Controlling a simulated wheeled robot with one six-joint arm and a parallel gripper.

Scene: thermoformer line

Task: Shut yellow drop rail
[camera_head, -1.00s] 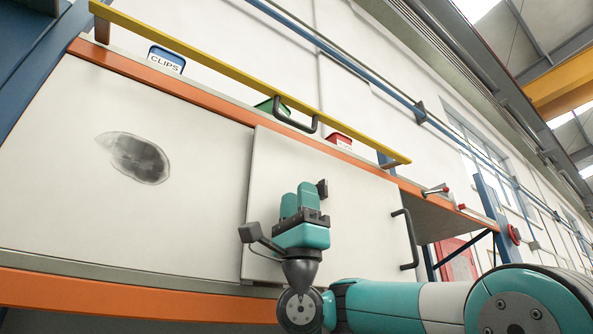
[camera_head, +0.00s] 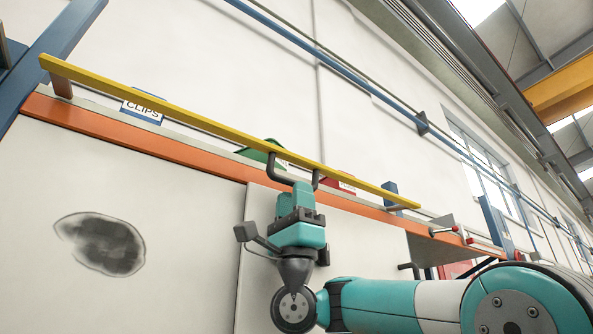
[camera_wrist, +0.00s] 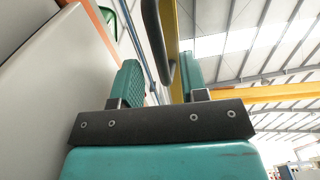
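The yellow drop rail (camera_head: 215,127) runs along above the orange shelf edge, propped up off it on short posts. Its black U-shaped handle (camera_head: 274,168) hangs from the middle of the rail. My gripper (camera_head: 298,187) points up just below the handle, by its right part. In the wrist view my gripper (camera_wrist: 160,68) has its two teal fingers apart with nothing clamped. The black handle (camera_wrist: 154,32) appears ahead, in line with the gap between the fingers. The yellow rail shows behind it. I cannot tell whether the fingers touch the handle.
Behind the rail stand a CLIPS bin (camera_head: 142,112), a green bin (camera_head: 262,150) and a red bin (camera_head: 337,183). An orange beam (camera_head: 150,143) and a white panel with a dark smudge (camera_head: 105,243) lie below. A blue post (camera_head: 62,50) stands at left.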

